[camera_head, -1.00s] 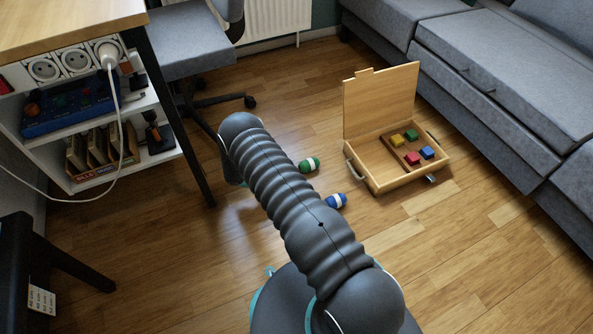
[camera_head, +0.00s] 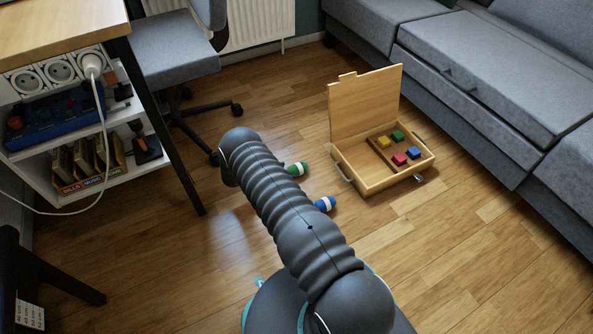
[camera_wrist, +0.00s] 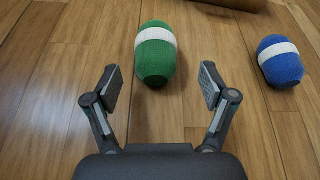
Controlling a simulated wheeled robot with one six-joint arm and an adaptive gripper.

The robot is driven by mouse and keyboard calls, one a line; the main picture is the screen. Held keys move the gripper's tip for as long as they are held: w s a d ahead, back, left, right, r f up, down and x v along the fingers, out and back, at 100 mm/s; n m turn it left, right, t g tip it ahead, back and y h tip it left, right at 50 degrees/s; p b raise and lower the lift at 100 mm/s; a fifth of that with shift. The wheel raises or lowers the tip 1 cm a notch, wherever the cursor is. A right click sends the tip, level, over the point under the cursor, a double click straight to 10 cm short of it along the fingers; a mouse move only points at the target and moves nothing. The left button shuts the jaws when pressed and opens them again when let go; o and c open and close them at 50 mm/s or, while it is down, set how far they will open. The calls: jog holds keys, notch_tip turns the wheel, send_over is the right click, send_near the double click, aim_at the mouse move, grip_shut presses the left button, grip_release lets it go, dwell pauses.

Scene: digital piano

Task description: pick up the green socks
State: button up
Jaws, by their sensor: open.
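The green socks (camera_wrist: 156,54) are a rolled green bundle with a white band, lying on the wooden floor. In the wrist view they sit just beyond and between the fingertips of my gripper (camera_wrist: 159,85), which is open and empty. The fingers do not touch them. In the head view the green socks (camera_head: 298,169) show beside my arm, partly hidden by it. My gripper is hidden behind my arm in the head view.
A blue bundle with a white band (camera_wrist: 281,62) lies to the right of the green socks. An open wooden box (camera_head: 372,182) with coloured blocks stands farther right. A grey sofa (camera_head: 500,85), a chair (camera_head: 172,50) and a shelf unit (camera_head: 85,192) border the floor.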

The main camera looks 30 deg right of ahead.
aim_at(297, 169)
jog(key=shift+w+x, duration=0.1)
jog(key=shift+x, duration=1.3)
jog(key=shift+w+x, duration=0.15)
jog(key=shift+x, duration=1.25)
jog(key=shift+r, duration=0.15)
jog(key=c, duration=1.2)
